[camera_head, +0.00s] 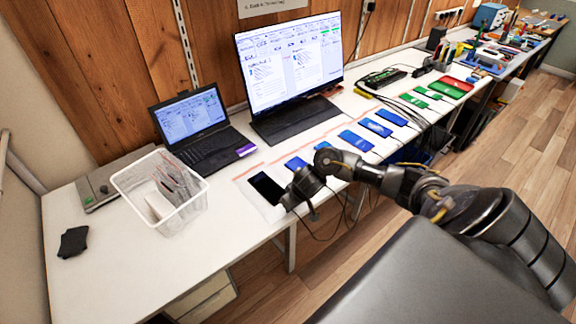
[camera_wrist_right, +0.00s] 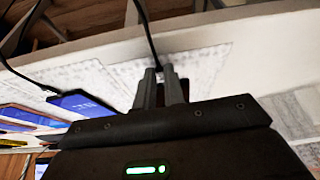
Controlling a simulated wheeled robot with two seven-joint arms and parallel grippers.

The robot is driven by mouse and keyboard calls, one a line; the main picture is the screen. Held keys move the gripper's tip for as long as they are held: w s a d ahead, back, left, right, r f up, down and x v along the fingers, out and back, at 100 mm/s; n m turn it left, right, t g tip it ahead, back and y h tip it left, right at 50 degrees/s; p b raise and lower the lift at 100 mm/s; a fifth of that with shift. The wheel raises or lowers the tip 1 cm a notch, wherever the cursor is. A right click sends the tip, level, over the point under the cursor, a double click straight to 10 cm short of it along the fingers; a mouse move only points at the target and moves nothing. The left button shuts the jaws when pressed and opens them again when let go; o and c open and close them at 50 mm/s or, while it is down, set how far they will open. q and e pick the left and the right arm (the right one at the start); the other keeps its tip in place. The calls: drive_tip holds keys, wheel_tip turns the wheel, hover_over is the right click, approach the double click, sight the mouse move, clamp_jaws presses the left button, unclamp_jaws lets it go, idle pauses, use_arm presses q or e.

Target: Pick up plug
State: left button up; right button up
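A black phone (camera_head: 266,187) lies on a printed sheet near the table's front edge. In the head view my right gripper (camera_head: 300,190) is at the phone's right end. In the right wrist view the two fingers (camera_wrist_right: 165,85) are close together. A thin black cable (camera_wrist_right: 148,38) runs from beyond the table edge to between the fingertips. The plug at its end is hidden between the fingers, which look shut on it. A dark part of the phone (camera_wrist_right: 185,88) shows just behind the fingers. My left gripper is not in view.
A row of blue phones (camera_head: 356,140) with cables runs along the table to the right, then green and red ones. A clear plastic bin (camera_head: 137,205), a laptop (camera_head: 205,150) and a monitor (camera_head: 290,65) stand left and behind. The front left table is mostly clear.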

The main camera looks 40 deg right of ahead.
clamp_jaws()
drive_tip(key=shift+r, duration=0.55)
wheel_tip(320, 180, up, 3)
drive_tip(key=shift+f+p, duration=0.15)
drive_tip(key=shift+p, duration=0.4)
drive_tip(key=s+a+r+p, duration=0.4)
drive_tip(key=s+r+p, duration=0.2)
drive_tip(key=s+r, duration=0.5)
drive_tip(key=w+a+r+n+y+b, duration=0.1)
drive_tip(key=w+a+r+n+b, duration=0.2)
drive_tip(key=a, duration=0.8)
wheel_tip(320, 180, up, 8)
drive_tip(key=w+a+n+y+b, duration=0.1)
drive_tip(key=w+a+n, duration=0.1)
drive_tip(key=shift+w+r+g+b, duration=0.15)
drive_tip(key=shift+w+g+b, duration=0.15)
drive_tip(key=shift+w+b, duration=0.1)
drive_tip(key=shift+a, duration=0.1)
